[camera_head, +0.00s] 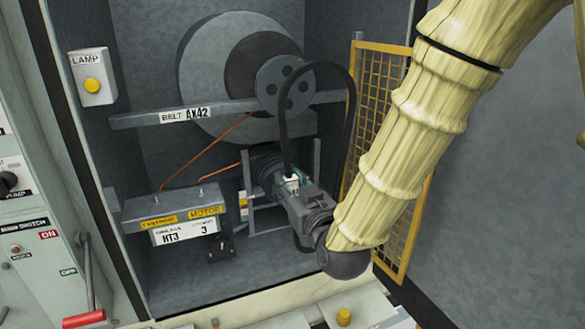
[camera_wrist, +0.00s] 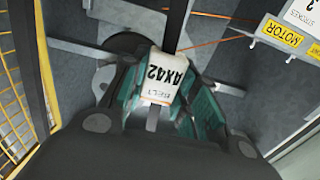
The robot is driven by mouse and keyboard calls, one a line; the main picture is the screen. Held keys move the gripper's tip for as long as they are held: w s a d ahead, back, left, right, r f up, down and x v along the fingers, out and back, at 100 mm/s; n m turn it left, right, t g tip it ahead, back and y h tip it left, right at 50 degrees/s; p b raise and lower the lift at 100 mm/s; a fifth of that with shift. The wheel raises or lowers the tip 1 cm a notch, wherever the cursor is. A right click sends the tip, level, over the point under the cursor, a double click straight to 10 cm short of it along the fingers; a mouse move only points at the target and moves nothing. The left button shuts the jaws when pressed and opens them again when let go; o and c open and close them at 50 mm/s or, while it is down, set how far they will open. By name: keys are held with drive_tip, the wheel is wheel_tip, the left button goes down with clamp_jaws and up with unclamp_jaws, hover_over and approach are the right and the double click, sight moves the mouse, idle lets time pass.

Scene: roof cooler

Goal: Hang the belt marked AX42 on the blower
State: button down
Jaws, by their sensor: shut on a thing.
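A black belt (camera_head: 318,64) forms a tall loop in the head view, its top in front of the blower's small holed pulley (camera_head: 287,86). I cannot tell whether the belt touches the pulley. The belt's white tag, marked AX42 (camera_wrist: 160,78), sits between my fingers in the wrist view. My gripper (camera_head: 292,185) is shut on the belt at this tag, low in front of the blower, and the belt's lower end hangs below it. The large grey blower housing (camera_head: 205,60) stands behind a crossbar (camera_head: 225,112) labelled BELT AX42. A motor pulley (camera_head: 266,160) is partly hidden behind my gripper.
A yellow mesh guard (camera_head: 386,80) stands open at the right, close behind my arm. A box labelled MOTOR (camera_head: 175,207) is at the lower left of the bay. A lamp box (camera_head: 92,78) and a switch panel (camera_head: 35,240) are on the left.

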drive_tip(key=shift+w+d+r, duration=0.15)
drive_tip(key=shift+r, duration=0.4)
drive_tip(key=shift+w+d+r, duration=0.1)
drive_tip(key=shift+d+r, duration=0.05)
drive_tip(key=shift+r, duration=0.4)
drive_tip(key=f+p+x, duration=0.1)
drive_tip(key=p+x, duration=0.1)
drive_tip(key=x, duration=1.3)
drive_tip(key=shift+w+f, duration=0.15)
drive_tip(key=shift+f, duration=0.15)
drive_tip(key=shift+b, duration=0.3)
idle(1.5)
drive_tip(key=shift+b+x, duration=0.35)
drive_tip(key=shift+x, duration=1.85)
idle(1.1)
